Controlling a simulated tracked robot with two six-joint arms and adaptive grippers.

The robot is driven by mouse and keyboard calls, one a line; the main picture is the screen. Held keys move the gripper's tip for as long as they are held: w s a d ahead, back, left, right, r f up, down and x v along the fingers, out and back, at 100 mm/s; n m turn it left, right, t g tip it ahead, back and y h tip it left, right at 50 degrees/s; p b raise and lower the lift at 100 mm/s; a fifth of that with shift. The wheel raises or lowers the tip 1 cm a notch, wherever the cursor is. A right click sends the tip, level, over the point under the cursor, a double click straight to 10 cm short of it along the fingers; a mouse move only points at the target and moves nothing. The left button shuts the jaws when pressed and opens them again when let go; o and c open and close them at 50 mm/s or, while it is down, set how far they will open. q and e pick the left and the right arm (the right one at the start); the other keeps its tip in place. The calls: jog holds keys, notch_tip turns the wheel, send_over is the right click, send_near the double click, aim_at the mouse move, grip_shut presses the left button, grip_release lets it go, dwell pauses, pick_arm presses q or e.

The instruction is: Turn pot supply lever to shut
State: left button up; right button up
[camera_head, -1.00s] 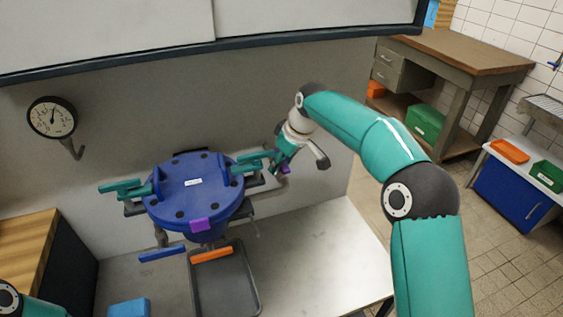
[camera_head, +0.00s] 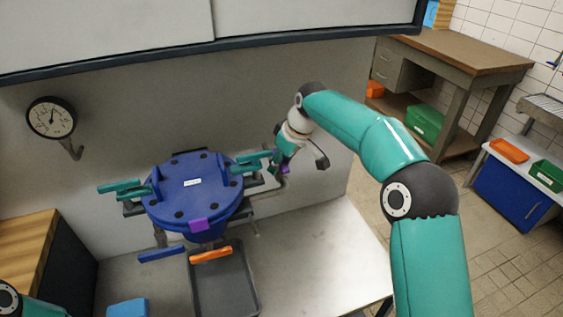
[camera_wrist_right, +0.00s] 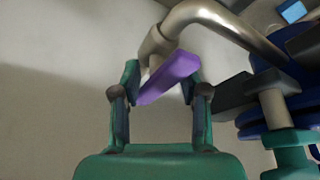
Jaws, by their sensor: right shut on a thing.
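The purple lever (camera_wrist_right: 172,77) sits on a bent metal pipe (camera_wrist_right: 212,18) in the right wrist view, slanting up to the right. My right gripper (camera_wrist_right: 161,82) has its teal fingers on either side of the lever and is shut on it. In the head view the right gripper (camera_head: 281,160) is just right of the blue pot (camera_head: 193,190), and only a small purple bit of the lever (camera_head: 285,169) shows under it. My left gripper is out of view.
Teal clamps (camera_head: 120,187) flank the pot, and a purple tab (camera_head: 198,225) is on its front. Below are a blue handle (camera_head: 161,254), an orange handle (camera_head: 211,255) and a dark tray (camera_head: 226,290). A gauge (camera_head: 51,118) is on the wall. The bench right (camera_head: 325,250) is clear.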

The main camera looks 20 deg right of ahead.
aim_at(284, 162)
jog(key=shift+a+f, duration=0.15)
jog(key=o, duration=1.4)
jog(key=shift+r, duration=0.25)
jog(key=shift+s+r, duration=0.1)
jog(key=shift+r, duration=0.15)
jog(key=shift+d+v, duration=0.2)
jog(key=shift+v, duration=1)
jog(key=s+d, duration=0.2)
jog(key=s, duration=0.1)
jog(key=s+d, duration=0.2)
jog(key=s, duration=0.1)
jog(key=s+d, duration=0.2)
jog(key=s, duration=0.2)
jog(key=shift+d+f, duration=0.15)
jog(key=shift+f, duration=0.05)
